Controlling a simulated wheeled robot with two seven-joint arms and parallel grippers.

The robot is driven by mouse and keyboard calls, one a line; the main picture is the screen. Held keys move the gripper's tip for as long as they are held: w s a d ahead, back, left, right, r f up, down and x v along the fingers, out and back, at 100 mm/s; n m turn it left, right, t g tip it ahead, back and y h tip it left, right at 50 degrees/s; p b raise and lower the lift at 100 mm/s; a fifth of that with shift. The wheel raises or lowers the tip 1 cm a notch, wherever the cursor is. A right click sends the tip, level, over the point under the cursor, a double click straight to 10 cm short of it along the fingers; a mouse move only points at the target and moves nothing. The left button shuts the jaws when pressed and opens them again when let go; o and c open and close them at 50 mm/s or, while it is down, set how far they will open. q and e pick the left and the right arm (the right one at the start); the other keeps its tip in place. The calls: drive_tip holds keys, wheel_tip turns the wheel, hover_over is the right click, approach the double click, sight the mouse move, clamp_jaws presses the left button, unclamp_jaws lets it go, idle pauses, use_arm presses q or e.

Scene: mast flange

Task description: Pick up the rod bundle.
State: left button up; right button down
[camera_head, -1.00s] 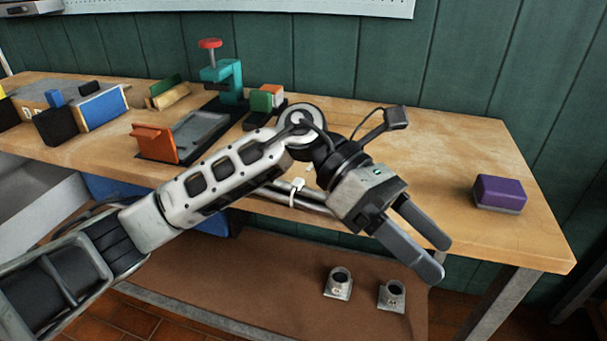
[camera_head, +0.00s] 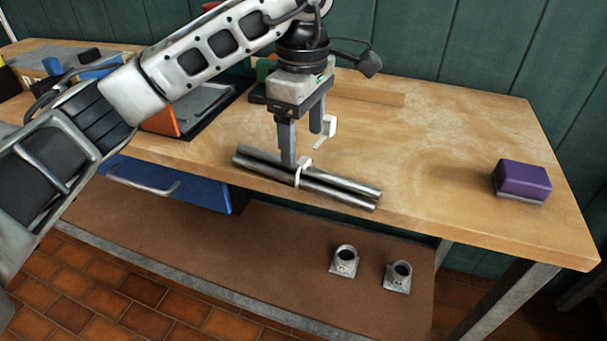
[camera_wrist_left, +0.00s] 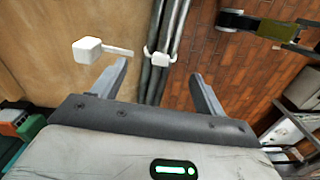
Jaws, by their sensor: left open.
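The rod bundle (camera_head: 340,190) lies on the bench near its front edge. It is dark grey metal rods held by a white tie (camera_head: 301,172). My left gripper (camera_head: 303,148) points down at the bundle, close to the tie, with its jaws open. In the left wrist view the open fingers (camera_wrist_left: 160,68) have the rods (camera_wrist_left: 157,82) running between them, with the tie (camera_wrist_left: 160,59) near the tips. I cannot tell whether the fingers touch the rods. My right gripper cannot be made out.
A small white block with a strip (camera_head: 329,128) is just behind the gripper, and also in the wrist view (camera_wrist_left: 88,50). A purple block (camera_head: 522,178) stands at the right. Two metal flanged fittings (camera_head: 345,261) sit on the lower shelf. The bench between bundle and purple block is clear.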

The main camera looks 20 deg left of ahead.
sight(303, 164)
use_arm(q)
drive_tip(key=shift+f, duration=3.35)
drive_tip(key=shift+r, duration=0.1)
drive_tip(key=c, duration=1.4)
